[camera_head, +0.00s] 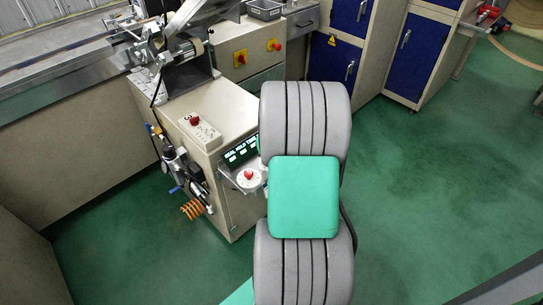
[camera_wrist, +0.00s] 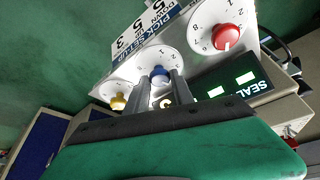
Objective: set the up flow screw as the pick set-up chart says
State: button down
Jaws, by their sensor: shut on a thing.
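The wrist view shows a white panel with three round numbered dials, each with a coloured knob. The knobs are red (camera_wrist: 228,37), blue (camera_wrist: 159,73) and yellow (camera_wrist: 118,102). My gripper (camera_wrist: 162,78) is shut on the blue knob, a finger on each side of it. I cannot read which knob is the up flow screw. In the head view the red knob (camera_head: 248,174) shows, while my arm hides the gripper and the other knobs.
The cream machine cabinet (camera_head: 215,128) carries a red push button (camera_head: 194,120). Hoses and fittings hang on its left side. Green floor is open at the right.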

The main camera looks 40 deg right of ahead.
jog(key=m, duration=0.1)
jog(key=m+h, duration=0.1)
jog(key=m, duration=0.1)
jog(key=shift+w+a+m+g, duration=0.15)
jog(key=shift+m+g, duration=0.15)
jog(key=shift+g, duration=0.1)
jog(key=shift+m+g+h+b, duration=0.5)
jog(key=shift+m, duration=1.2)
jog(key=c, duration=1.1)
grip_release()
jog(key=v, duration=0.7)
jog(key=shift+a+r, duration=0.15)
jog(key=shift+r, duration=0.25)
